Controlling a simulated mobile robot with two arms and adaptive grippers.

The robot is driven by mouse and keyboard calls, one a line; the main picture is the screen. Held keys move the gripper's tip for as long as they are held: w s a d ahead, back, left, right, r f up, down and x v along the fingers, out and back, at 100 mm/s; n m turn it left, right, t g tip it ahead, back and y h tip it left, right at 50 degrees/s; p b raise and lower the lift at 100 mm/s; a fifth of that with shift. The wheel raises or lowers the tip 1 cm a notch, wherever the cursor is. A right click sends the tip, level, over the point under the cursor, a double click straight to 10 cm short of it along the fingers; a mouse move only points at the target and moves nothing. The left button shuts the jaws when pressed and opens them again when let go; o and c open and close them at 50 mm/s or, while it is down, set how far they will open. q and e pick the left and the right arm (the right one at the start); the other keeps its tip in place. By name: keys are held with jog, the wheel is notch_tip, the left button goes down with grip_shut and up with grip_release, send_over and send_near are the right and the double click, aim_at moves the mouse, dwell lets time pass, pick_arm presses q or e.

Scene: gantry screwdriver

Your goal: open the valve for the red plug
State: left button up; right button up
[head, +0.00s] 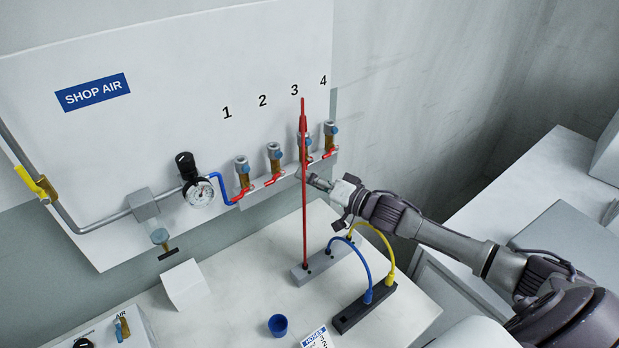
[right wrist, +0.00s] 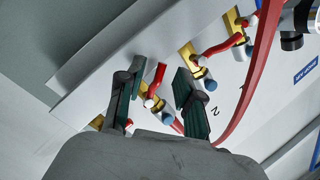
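The SHOP AIR panel (head: 150,110) carries a row of brass valves with red levers, numbered 1 to 4. A red hose (head: 304,225) rises from a grey block (head: 299,276) and passes in front of valve 3 (head: 309,140); its thicker red part (head: 303,125) is near the top. My right gripper (head: 312,181) is just below valves 3 and 4. In the right wrist view, my right gripper (right wrist: 157,98) is open, with a red lever (right wrist: 155,79) between its fingers. I cannot tell whether they touch it. My left gripper is not in view.
Valve 1 (head: 241,172) and valve 2 (head: 273,157) are left of my gripper. Blue (head: 362,262) and yellow (head: 388,245) hoses arch below, over the bench. A gauge (head: 200,193) is further left.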

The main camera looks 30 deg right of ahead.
grip_shut()
jog(key=shift+w+d+f+n+g+h+p, duration=0.1)
jog(key=shift+d+f+n+g+h+p, duration=0.3)
jog(key=shift+n+p, duration=1)
jog(key=shift+w+d+r+n+g+h+p, duration=0.15)
jog(key=shift+d+n+h+p, duration=0.4)
jog(key=shift+n+p, duration=0.85)
jog(key=shift+s+d+f+n+g+h+p, duration=0.1)
jog(key=shift+d+f+n+g+h+p, duration=0.35)
jog(key=shift+n+p, duration=0.95)
jog(key=shift+d+r+n, duration=0.1)
jog(key=shift+d+n, duration=0.05)
jog(key=shift+n, duration=0.15)
